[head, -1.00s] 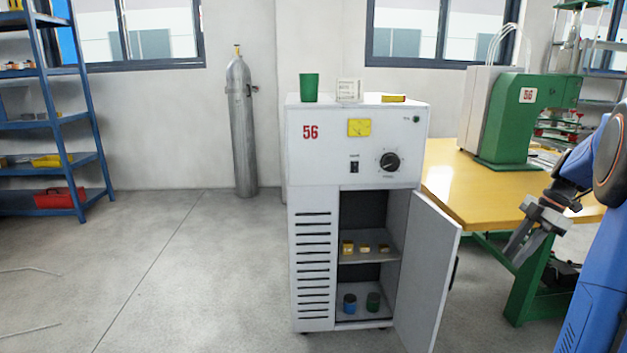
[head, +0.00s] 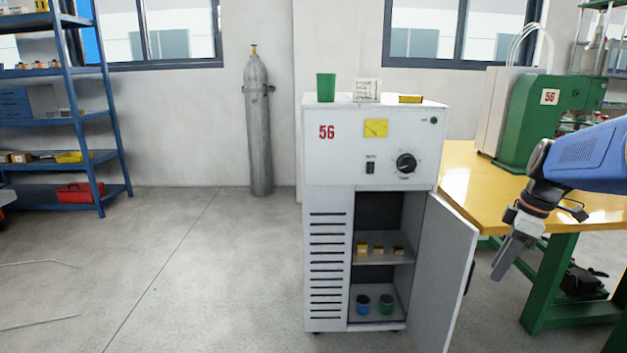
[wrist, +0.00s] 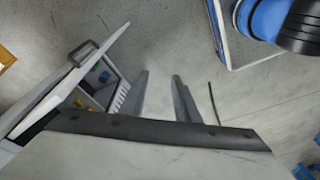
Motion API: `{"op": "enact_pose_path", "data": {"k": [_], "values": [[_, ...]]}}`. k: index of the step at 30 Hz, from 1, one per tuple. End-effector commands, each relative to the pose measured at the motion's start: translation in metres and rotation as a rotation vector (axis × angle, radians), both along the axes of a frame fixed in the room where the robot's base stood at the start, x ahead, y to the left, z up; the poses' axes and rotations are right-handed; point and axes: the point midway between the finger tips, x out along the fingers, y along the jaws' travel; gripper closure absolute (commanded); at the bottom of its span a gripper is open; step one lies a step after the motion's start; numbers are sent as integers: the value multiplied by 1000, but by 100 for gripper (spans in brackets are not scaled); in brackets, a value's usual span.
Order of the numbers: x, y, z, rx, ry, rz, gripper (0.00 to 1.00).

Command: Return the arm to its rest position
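My gripper (head: 505,262) hangs below the blue arm at the right of the head view, tilted down to the left. It is in the air in front of the yellow table and to the right of the open cabinet door (head: 446,270). In the wrist view my gripper (wrist: 161,82) shows two grey fingers apart, with only bare floor between them. It is empty. The door and part of the cabinet inside lie to the left of the fingers there.
The white cabinet (head: 328,225) marked 56 holds small yellow boxes and two jars. A green cup (head: 326,88) stands on top. The yellow table (head: 465,185) carries a green machine (head: 525,122). Blue shelves (head: 88,125) and a gas cylinder (head: 258,130) stand behind. Floor at left is mostly clear.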

Motion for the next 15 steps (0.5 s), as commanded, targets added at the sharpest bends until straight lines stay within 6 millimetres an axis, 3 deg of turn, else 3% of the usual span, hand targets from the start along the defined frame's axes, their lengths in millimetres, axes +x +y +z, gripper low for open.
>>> {"op": "enact_pose_path", "data": {"k": [1,6,15], "values": [[-10,16,2,-14,-4,-39,71],[-43,54,2,-47,-20,-203,71],[-105,107,-9,-62,-83,-492,71]]}}
